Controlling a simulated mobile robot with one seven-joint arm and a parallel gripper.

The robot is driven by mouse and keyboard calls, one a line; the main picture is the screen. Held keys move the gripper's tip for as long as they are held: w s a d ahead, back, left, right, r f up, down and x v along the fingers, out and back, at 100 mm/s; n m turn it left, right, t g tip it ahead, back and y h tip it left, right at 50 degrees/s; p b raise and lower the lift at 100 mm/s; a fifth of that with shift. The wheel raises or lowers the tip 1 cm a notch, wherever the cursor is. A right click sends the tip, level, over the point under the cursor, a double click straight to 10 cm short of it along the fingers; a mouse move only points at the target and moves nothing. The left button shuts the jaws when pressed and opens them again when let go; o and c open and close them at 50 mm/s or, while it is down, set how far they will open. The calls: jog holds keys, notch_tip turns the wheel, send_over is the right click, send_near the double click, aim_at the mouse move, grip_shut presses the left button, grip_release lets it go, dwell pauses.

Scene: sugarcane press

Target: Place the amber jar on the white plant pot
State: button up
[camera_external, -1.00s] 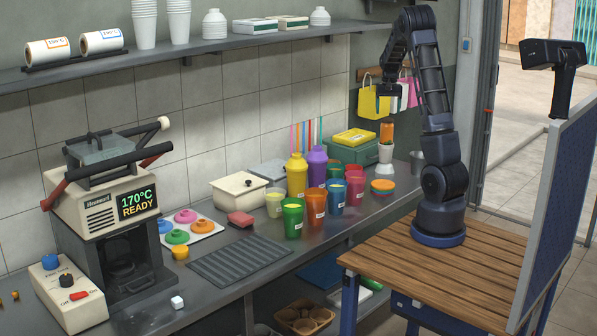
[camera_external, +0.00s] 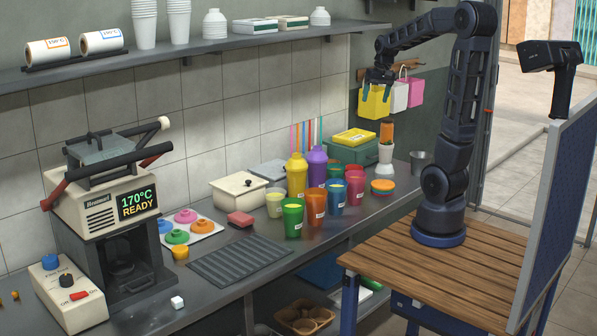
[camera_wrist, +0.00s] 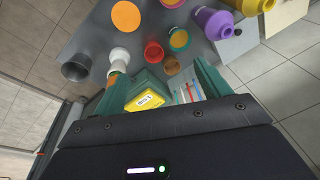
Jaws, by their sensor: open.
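The white plant pot (camera_external: 385,153) stands at the far right end of the counter; it also shows at the left finger in the wrist view (camera_wrist: 119,54). A small amber-brown round thing (camera_wrist: 172,66) in the wrist view may be the amber jar; it stands between the green box and a red cup. An upright orange-amber thing (camera_external: 387,131) shows just above the pot in the external view; I cannot tell if it rests on it. My gripper (camera_external: 377,91) is open, empty and high above the counter's far end, fingers down, in front of the yellow bag.
Several coloured cups (camera_external: 292,218), a purple bottle (camera_external: 317,166) and a yellow bottle (camera_external: 297,175) crowd the counter. A green box (camera_external: 352,151) with a yellow pack stands behind. A metal bucket (camera_external: 420,162) is right of the pot. A shelf (camera_external: 230,42) overhangs.

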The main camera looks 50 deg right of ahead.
jog(key=s+a+f+n+t, duration=0.1)
jog(key=s+a+n, duration=0.4)
jog(key=s+a, duration=1.2)
jog(key=shift+s+a+t+h, duration=0.2)
jog(key=shift+s+t+h, duration=0.1)
jog(key=shift+s+t, duration=0.45)
